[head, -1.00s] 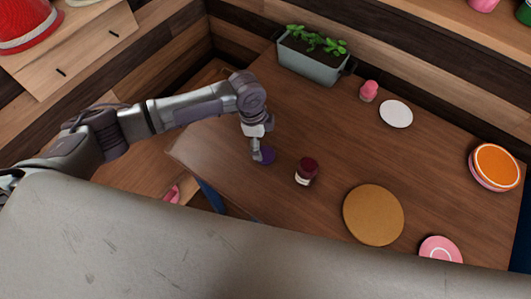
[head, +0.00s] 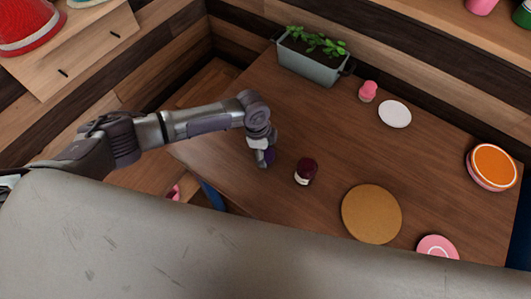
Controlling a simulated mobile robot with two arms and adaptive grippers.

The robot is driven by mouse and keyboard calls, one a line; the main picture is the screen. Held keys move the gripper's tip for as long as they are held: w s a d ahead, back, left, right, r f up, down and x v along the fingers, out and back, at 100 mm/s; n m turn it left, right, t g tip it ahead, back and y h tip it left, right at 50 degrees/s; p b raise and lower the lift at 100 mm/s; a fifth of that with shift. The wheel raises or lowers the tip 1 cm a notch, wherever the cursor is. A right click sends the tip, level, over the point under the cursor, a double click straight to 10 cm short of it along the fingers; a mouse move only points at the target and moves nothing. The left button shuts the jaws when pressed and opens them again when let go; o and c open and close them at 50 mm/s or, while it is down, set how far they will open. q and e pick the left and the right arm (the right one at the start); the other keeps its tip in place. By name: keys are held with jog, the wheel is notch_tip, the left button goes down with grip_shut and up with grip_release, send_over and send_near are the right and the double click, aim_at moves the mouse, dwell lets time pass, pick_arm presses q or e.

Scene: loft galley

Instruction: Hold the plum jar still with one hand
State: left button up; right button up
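The plum jar, a small dark plum-red jar (head: 306,171) with a pale label low on its side, stands upright on the wooden table. My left gripper (head: 263,160) is a short way to its left and points down, with a clear gap between them. My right gripper is not in view.
A brown round mat (head: 371,214) lies right of the jar on the table (head: 325,125). A white disc (head: 395,114), a pink item (head: 368,91), a planter (head: 310,66), orange-topped plates (head: 493,166) and a pink plate (head: 437,246) stand around. The table just behind the jar is clear.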

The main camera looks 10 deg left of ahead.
aim_at(265, 154)
pick_arm(q)
jog(key=c, duration=0.3)
notch_tip(265, 154, up, 10)
jog(key=shift+r+b, duration=0.1)
jog(key=shift+b, duration=0.45)
